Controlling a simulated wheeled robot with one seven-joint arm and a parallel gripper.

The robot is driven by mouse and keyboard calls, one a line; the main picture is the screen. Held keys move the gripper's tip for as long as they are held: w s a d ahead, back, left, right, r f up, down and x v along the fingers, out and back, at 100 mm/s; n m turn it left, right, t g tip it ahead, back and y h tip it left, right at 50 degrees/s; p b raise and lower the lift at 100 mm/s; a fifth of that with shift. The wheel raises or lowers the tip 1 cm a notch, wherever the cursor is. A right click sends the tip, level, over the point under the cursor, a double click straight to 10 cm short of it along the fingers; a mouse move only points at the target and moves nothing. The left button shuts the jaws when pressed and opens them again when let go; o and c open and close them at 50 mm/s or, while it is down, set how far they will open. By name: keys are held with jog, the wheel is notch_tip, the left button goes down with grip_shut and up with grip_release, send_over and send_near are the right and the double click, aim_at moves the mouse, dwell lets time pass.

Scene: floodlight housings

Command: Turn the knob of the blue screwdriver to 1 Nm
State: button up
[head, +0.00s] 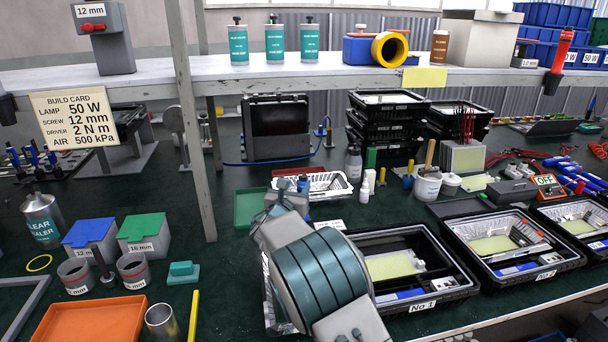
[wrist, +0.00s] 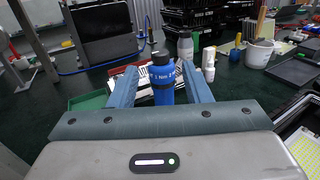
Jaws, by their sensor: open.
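The blue screwdriver (wrist: 163,84) stands upright in the wrist view, with a dark tip at its top. White marks near its top read "1 Nm" and part of a 2; the knob's exact setting is too small to tell. My gripper (wrist: 159,68) is open, with one finger on each side of the screwdriver; I cannot tell whether either finger touches it. In the head view my gripper (head: 288,197) is seen from behind, and only a small blue part of the screwdriver (head: 304,186) shows beside it. My arm hides the rest.
A white basket (head: 338,189) and a green tray (head: 249,210) lie close by. Black tray No 1 (head: 425,300) is right of my arm. A shelf post (head: 192,130) rises at left. The build card (head: 77,118) reads driver 2 N m.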

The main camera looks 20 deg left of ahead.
aim_at(302, 178)
jog(key=shift+w+a+p, duration=0.2)
jog(key=shift+w+p, duration=0.25)
jog(key=shift+w, duration=1.45)
jog(key=shift+w+a+p, duration=0.15)
jog(key=shift+w+p, duration=0.25)
jog(key=shift+w, duration=1.5)
jog(key=shift+d, duration=0.1)
grip_shut()
